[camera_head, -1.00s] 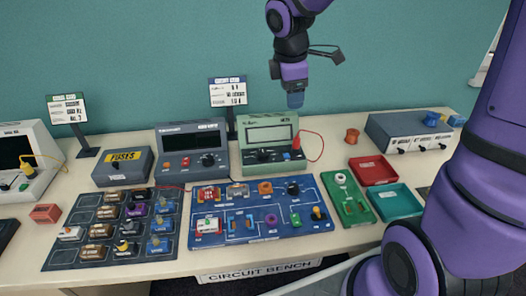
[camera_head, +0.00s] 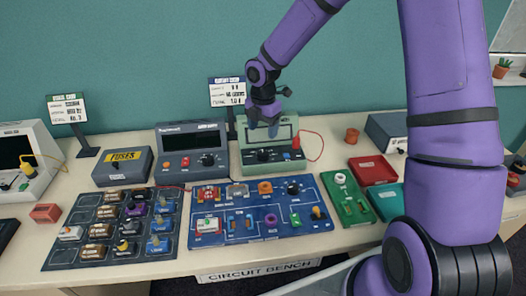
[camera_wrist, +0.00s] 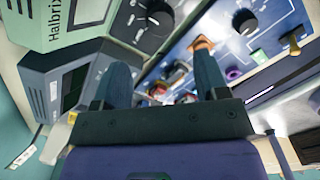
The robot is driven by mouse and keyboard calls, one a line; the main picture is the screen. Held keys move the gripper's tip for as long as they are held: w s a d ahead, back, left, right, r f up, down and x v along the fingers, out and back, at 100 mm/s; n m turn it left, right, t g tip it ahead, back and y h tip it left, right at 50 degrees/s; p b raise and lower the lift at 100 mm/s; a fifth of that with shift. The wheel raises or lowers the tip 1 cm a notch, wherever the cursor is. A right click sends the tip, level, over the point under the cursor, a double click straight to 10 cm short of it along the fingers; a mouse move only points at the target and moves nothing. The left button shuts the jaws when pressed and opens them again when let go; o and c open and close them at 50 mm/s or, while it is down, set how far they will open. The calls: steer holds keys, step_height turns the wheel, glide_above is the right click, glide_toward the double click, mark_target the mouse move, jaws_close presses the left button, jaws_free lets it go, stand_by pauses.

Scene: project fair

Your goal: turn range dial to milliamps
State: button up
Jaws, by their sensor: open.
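The green meter (camera_head: 284,165) stands at the back of the bench. Its black range dial (camera_head: 264,155) sits low on its front face. The dial's markings are too small to read. My gripper (camera_head: 263,126) is open and empty, pointing down in front of the meter's screen, above the dial. In the wrist view, a black dial with a white pointer line (camera_wrist: 156,18) shows at the top beside the meter's green casing (camera_wrist: 75,22). My open fingers (camera_wrist: 165,72) are apart from it, with nothing between them.
A dark grey bench instrument (camera_head: 192,139) stands just left of the meter. The blue component board (camera_head: 258,233) lies in front. A red lead (camera_head: 319,146) loops from the meter's right side. Red (camera_head: 376,170) and teal (camera_head: 390,198) trays lie to the right.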

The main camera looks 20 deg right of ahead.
mark_target(263, 153)
step_height(263, 153, down, 9)
steer(key=shift+f, duration=0.2)
stand_by(0.3)
steer(key=c, duration=0.9)
